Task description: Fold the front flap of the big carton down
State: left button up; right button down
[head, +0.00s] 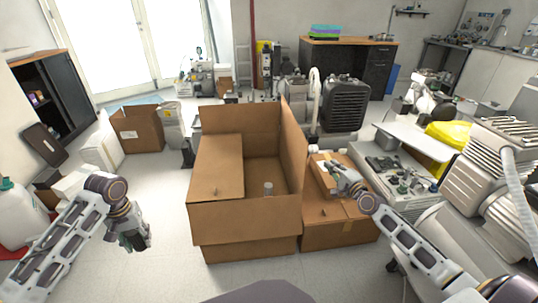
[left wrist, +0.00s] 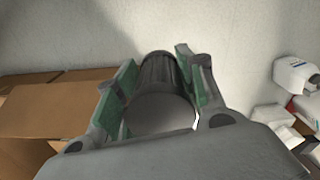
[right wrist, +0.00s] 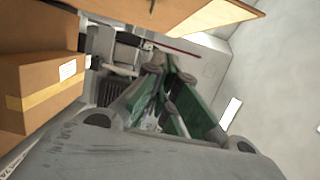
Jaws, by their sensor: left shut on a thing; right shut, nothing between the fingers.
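The big carton (head: 249,235) stands open on the floor in the middle of the head view. Its left flap (head: 217,167) lies inward over part of the opening; the back and right flaps stand up. The front flap (head: 245,220) appears to hang outward over the front wall. My left gripper (head: 134,240) is left of the carton, apart from it, shut on a dark ribbed cylindrical thing (left wrist: 158,75). My right gripper (head: 341,172) is shut and empty, right of the carton above smaller boxes; its fingers also show in the right wrist view (right wrist: 160,68).
A small grey cylinder (head: 268,188) shows inside the big carton. A smaller carton (head: 340,232) stands close against its right side. Another open carton (head: 137,130) is behind at left. A bench with parts (head: 400,172) and large compressors fill the right. Floor in front is clear.

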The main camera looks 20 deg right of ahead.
jog(key=shift+r, duration=0.2)
jog(key=shift+w, duration=0.25)
pick_arm(q)
jog(key=shift+f, duration=0.25)
jog(key=shift+f+b, duration=0.6)
jog(key=shift+b, duration=0.25)
jog(key=shift+r+p, duration=1.15)
pick_arm(e)
jog(key=w+a, duration=0.4)
jog(key=w, duration=0.6)
jog(key=shift+w, duration=0.25)
pick_arm(q)
jog(key=shift+r, duration=0.25)
pick_arm(e)
jog(key=shift+a, duration=0.15)
pick_arm(q)
jog(key=shift+r+p, duration=0.35)
jog(key=shift+p, duration=0.25)
pick_arm(e)
jog(key=shift+a, duration=0.25)
